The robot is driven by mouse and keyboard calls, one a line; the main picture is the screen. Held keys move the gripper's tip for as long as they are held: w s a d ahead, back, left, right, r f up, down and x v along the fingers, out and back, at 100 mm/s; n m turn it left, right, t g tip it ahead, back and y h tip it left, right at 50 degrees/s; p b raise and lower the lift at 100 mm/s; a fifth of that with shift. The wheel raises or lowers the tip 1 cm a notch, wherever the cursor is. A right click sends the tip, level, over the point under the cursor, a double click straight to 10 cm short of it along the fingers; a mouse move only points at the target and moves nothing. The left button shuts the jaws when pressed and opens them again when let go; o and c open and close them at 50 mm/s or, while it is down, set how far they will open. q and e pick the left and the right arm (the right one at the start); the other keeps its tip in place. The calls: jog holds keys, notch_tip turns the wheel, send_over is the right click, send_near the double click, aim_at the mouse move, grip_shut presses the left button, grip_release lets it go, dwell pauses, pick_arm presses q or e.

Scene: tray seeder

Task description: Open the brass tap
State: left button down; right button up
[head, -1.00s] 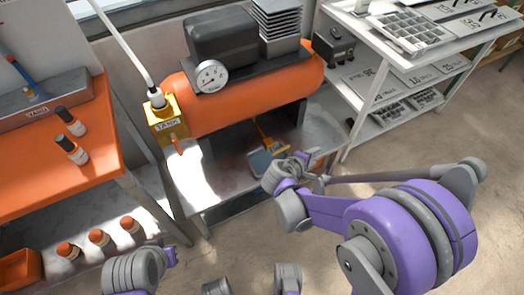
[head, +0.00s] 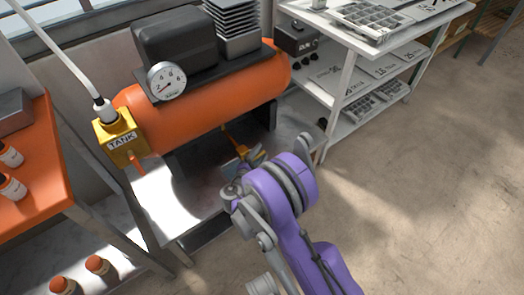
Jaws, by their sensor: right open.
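The brass tap (head: 118,137) is a yellow block labelled TANK at the left end of the orange tank. A white hose enters its top. Its small orange lever (head: 138,163) sticks out low on the front, pointing down and toward me. My right gripper (head: 232,191) is to the right of and below the lever, clearly apart from it. It is open, with nothing seen in it, and my purple arm partly hides it. My left gripper is not in view.
The orange tank (head: 205,112) carries a gauge (head: 166,81). A blue and yellow object (head: 243,154) lies beneath it on the metal stand. An orange bench (head: 40,185) with bottles stands left. A white shelf (head: 345,75) stands back right. Floor on the right is clear.

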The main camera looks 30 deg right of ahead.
jog(key=shift+x, duration=1.45)
grip_shut()
